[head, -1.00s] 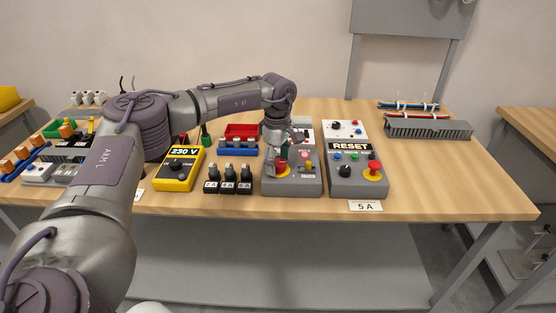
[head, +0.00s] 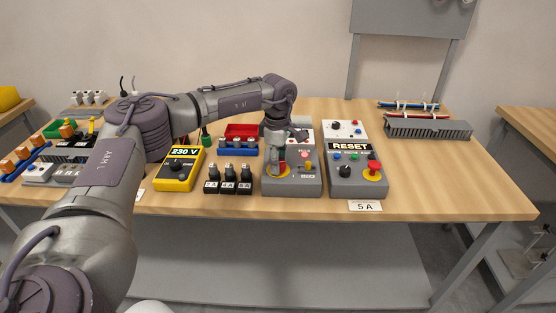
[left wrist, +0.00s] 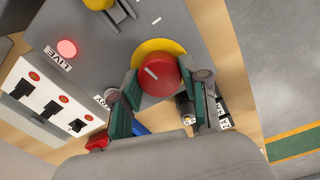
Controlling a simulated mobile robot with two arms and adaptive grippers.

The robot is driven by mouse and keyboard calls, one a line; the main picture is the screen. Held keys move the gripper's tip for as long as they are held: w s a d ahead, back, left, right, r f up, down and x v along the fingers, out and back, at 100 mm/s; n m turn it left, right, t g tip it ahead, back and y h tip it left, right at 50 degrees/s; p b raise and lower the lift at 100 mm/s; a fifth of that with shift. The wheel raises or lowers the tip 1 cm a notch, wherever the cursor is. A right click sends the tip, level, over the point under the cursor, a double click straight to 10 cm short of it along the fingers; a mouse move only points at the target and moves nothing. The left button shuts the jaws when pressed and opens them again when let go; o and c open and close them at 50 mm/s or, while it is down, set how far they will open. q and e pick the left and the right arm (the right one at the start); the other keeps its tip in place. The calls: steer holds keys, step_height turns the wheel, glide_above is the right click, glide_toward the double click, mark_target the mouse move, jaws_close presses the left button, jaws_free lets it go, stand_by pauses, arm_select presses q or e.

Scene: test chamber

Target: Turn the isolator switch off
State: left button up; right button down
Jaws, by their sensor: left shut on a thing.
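The isolator switch is a red round knob (left wrist: 160,76) on a yellow disc (left wrist: 158,48), with a short white mark on its face. It sits on the front left of a grey box (head: 291,189). My left gripper (left wrist: 163,92) is shut on the knob, its green-padded fingers on either side. In the head view the left gripper (head: 278,166) comes down from above and hides much of the knob. A lamp labelled LIVE (left wrist: 67,48) on the same box glows red. My right gripper is not in view.
Right of the box stands a RESET box (head: 350,187) with a red mushroom button (head: 374,171). Left are black labelled blocks (head: 228,180) and a yellow 230 V unit (head: 180,170). A grey slotted duct (head: 428,128) lies back right. The right table end is clear.

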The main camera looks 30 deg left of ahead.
arm_select(q)
steer(key=n+p, duration=0.1)
steer(key=n, duration=0.3)
steer(key=shift+r+n, duration=0.1)
steer(key=shift+n, duration=0.2)
steer(key=n, duration=0.3)
steer(key=shift+n+p, duration=0.3)
steer(key=n, duration=0.4)
steer(key=shift+p, duration=0.35)
steer(key=shift+n, duration=1.8)
steer(key=shift+n+p, duration=0.3)
steer(key=shift+w, duration=0.1)
steer(key=o, duration=1.1)
steer(key=shift+o, duration=0.2)
